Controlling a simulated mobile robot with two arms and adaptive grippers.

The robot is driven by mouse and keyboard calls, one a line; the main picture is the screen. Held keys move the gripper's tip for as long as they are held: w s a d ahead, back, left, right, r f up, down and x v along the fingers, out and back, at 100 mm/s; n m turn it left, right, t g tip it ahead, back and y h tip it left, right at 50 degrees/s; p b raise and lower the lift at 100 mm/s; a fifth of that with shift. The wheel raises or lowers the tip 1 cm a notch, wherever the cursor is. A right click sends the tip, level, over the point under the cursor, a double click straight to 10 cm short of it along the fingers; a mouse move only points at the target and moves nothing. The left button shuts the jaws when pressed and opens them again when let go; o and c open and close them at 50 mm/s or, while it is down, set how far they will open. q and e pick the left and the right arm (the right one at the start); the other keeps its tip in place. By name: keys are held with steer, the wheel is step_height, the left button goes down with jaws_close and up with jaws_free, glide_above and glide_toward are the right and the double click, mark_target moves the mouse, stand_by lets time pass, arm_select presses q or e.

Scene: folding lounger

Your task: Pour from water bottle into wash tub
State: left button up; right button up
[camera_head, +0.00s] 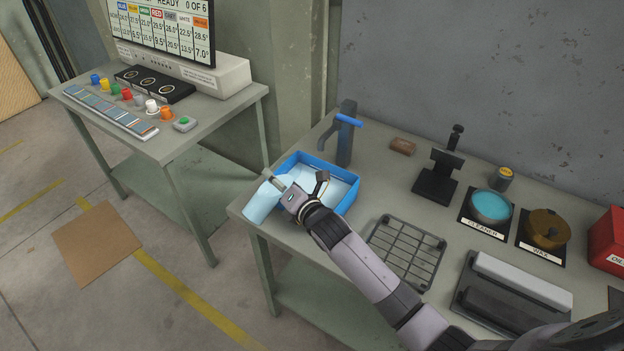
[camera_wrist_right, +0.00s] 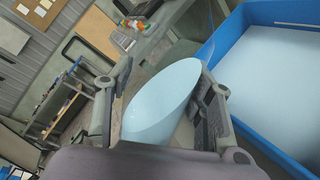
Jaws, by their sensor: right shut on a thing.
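The water bottle (camera_head: 261,203) is a pale translucent blue. My right gripper (camera_head: 284,190) is shut on it at the left edge of the wash tub. In the head view the bottle looks tilted, and the gripper hides part of it. In the right wrist view the bottle (camera_wrist_right: 160,103) lies between the two fingers of the right gripper (camera_wrist_right: 165,110). The wash tub (camera_head: 350,201) is a blue rectangular basin with a pale blue-white inside. Its blue wall (camera_wrist_right: 272,142) also shows right of the bottle in the wrist view. My left gripper is out of view.
A dark tap with a blue handle (camera_head: 347,119) stands behind the tub. A wire rack (camera_head: 405,252), a brown block (camera_head: 402,146), a black stand (camera_head: 438,180) and a cleaner bowl (camera_head: 491,207) are to the right. A table with coloured cups (camera_head: 152,105) stands at the left.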

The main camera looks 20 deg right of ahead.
steer(key=shift+s+r, duration=0.2)
steer(key=shift+s, duration=0.05)
steer(key=shift+w+a+m, duration=0.15)
steer(key=shift+w+m, duration=0.1)
steer(key=shift+m, duration=0.15)
steer(key=shift+s, duration=0.1)
steer(key=shift+s, duration=0.2)
steer(key=shift+w+a+m, duration=0.1)
steer(key=shift+w+m, duration=0.15)
steer(key=shift+m, duration=0.05)
steer(key=shift+s, duration=0.1)
